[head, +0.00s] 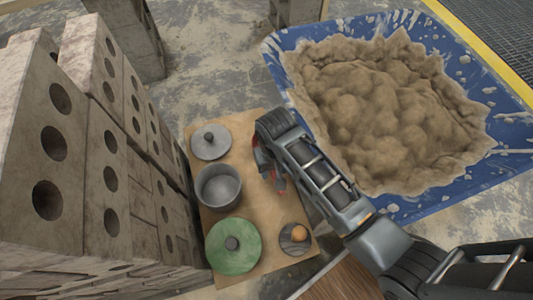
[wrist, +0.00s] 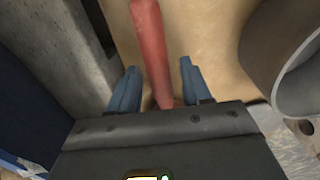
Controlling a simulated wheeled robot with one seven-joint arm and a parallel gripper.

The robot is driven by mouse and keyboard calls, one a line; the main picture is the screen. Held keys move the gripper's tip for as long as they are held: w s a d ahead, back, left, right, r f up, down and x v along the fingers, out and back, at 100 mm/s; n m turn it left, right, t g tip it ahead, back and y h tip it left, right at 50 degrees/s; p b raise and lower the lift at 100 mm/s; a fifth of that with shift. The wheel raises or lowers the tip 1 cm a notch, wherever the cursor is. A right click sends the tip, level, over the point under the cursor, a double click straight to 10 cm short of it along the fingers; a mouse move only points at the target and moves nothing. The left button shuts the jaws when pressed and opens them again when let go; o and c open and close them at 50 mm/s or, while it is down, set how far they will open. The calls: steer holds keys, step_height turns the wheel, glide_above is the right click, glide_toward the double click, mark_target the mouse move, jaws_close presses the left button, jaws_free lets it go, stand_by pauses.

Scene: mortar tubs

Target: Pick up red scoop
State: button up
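The red scoop (head: 281,184) lies at the right side of the brown board, mostly hidden by my arm in the head view. In the wrist view its red handle (wrist: 151,45) runs down from the top edge between my fingers. My gripper (wrist: 158,84) is open, one blue finger on each side of the handle, with a visible gap on both sides. The lower end of the scoop is hidden behind the gripper body. In the head view my gripper (head: 268,160) is over the board's right side, its fingers mostly hidden.
The board (head: 261,246) also holds a grey pot (head: 218,187), a grey lid (head: 211,142), a green lid (head: 233,257) and a small dark dish with an orange ball (head: 299,234). A blue tub (head: 280,66) of mortar stands right; stacked blocks (head: 97,135) stand left.

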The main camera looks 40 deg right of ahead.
jaws_close()
stand_by(0.7)
